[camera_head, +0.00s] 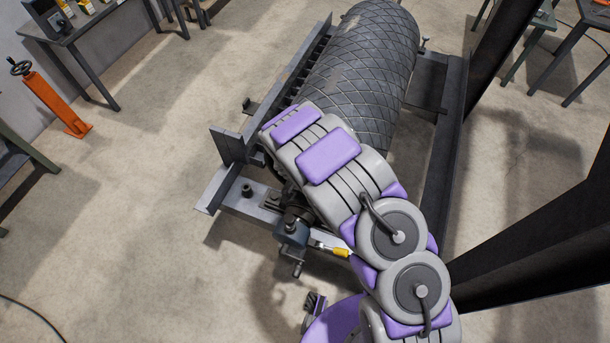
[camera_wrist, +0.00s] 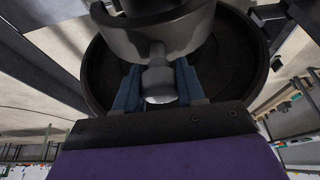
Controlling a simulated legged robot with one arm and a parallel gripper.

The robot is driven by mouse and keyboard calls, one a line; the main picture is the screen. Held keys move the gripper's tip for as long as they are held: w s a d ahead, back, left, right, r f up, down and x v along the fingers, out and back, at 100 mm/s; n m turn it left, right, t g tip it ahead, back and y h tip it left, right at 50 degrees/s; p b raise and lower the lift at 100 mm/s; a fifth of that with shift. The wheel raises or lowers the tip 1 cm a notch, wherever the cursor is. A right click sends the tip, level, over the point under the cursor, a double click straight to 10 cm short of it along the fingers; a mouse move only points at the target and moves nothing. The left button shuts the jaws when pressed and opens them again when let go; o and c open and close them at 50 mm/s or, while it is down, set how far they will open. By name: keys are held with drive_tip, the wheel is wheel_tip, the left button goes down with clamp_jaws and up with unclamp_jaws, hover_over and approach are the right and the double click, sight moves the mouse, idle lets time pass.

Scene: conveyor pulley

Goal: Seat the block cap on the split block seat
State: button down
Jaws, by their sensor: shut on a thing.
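In the wrist view, my gripper (camera_wrist: 159,88) is shut on a grey knob. The knob belongs to a dark, curved piece, which I take to be the block cap (camera_wrist: 150,40). One blue finger lies on each side of the knob. The cap is in front of a large dark round face; I cannot tell whether it touches anything. The split block seat cannot be made out for certain in either view. In the head view, my arm covers the near end of the pulley, and my gripper and the cap are hidden.
The pulley drum (camera_head: 360,70) with diamond lagging lies between the steel frame rails (camera_head: 450,150). A small blue-grey clamp-like device (camera_head: 292,230) and a yellow-handled tool (camera_head: 335,250) are at the frame's near end. An orange stand (camera_head: 55,103) is at left.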

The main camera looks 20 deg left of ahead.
drive_tip(key=shift+a+f+b, duration=0.6)
drive_tip(key=shift+f+b, duration=0.35)
drive_tip(key=shift+d+f+b, duration=0.4)
drive_tip(key=shift+f+b, duration=0.35)
drive_tip(key=shift+b, duration=0.15)
drive_tip(key=shift+f, duration=0.1)
drive_tip(key=shift+a+f, duration=0.15)
drive_tip(key=shift+a, duration=0.15)
drive_tip(key=shift+d, duration=0.2)
drive_tip(key=shift+a+b, duration=0.15)
drive_tip(key=shift+b, duration=0.25)
drive_tip(key=shift+f+b, duration=1.35)
drive_tip(key=shift+b, duration=0.45)
idle(3.3)
